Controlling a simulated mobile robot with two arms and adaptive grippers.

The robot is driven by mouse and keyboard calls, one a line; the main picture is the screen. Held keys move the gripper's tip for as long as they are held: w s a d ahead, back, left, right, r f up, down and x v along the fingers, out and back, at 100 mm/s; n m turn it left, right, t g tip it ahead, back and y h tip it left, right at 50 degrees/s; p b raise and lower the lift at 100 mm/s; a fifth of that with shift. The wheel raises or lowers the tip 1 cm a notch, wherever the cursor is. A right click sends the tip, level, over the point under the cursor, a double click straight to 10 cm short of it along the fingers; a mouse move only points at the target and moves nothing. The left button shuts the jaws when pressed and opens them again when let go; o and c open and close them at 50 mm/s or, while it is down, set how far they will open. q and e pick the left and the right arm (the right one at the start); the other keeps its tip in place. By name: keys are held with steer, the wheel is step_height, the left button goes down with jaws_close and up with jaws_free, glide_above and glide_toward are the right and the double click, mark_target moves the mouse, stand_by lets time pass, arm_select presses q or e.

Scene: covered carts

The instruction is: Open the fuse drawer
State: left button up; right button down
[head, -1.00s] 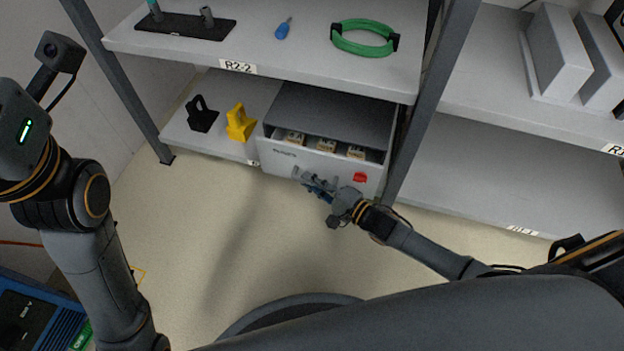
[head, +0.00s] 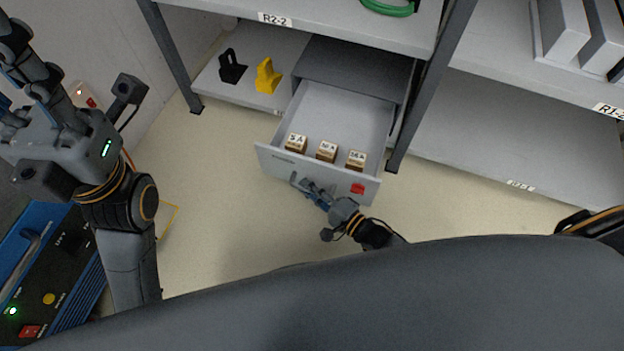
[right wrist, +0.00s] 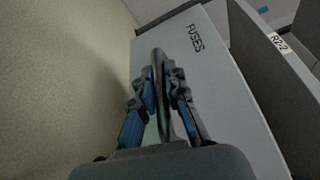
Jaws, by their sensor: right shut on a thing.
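The fuse drawer (head: 330,178) is slid well out of its grey cabinet (head: 355,68) on the lower shelf. Three small labelled fuse blocks stand inside behind its front: left (head: 296,143), middle (head: 326,151), right (head: 356,160). A red patch marks the right of the front. My right gripper (head: 308,188) is shut on the drawer's handle; in the right wrist view its fingers (right wrist: 163,95) clasp the bar handle (right wrist: 160,62) beside the word FUSES. My left gripper (head: 18,95) is at the left edge, partly cut off, its fingers apart, far from the drawer.
A black holder (head: 232,68) and a yellow holder (head: 267,76) stand left of the cabinet. Shelf posts (head: 425,95) flank the bay. A blue device (head: 50,270) stands at lower left. The floor before the drawer is clear.

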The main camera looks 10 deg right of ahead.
steer(key=shift+s+a, duration=0.1)
steer(key=shift+s, duration=0.1)
steer(key=c, duration=1.4)
jaws_free()
steer(key=shift+o, duration=0.2)
steer(key=shift+r, duration=0.1)
